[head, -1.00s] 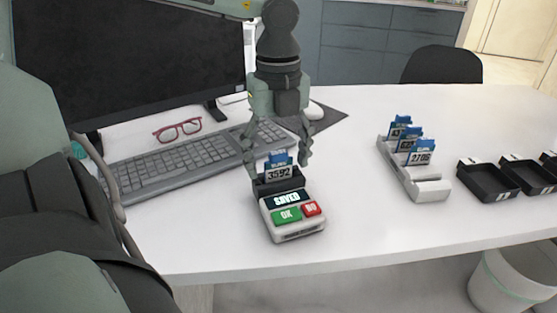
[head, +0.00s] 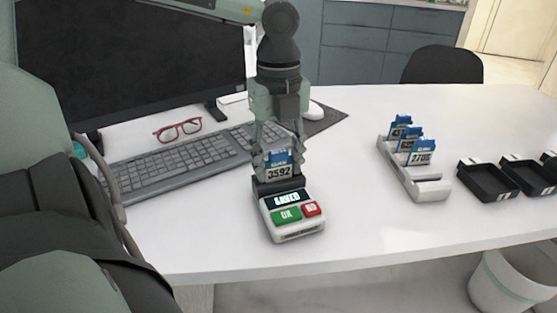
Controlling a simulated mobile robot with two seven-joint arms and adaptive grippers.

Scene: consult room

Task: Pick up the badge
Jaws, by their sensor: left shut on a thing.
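The badge (head: 279,171), blue and white with the number 3592, stands upright at the back slot of a small reader (head: 291,215). The reader has a dark display reading SAVED, a green OK button and a red NO button. My left gripper (head: 278,158) points down from above, with its fingers shut on the badge from both sides. The badge's lower edge is at the reader's slot; I cannot tell whether it is clear of it. My right gripper is not in view.
A white rack (head: 413,180) with several badges stands to the right, with black trays (head: 487,181) beyond it. A keyboard (head: 185,163), red glasses (head: 177,129) and a monitor (head: 130,60) are at the left. The table (head: 390,235) is bare in front of the rack.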

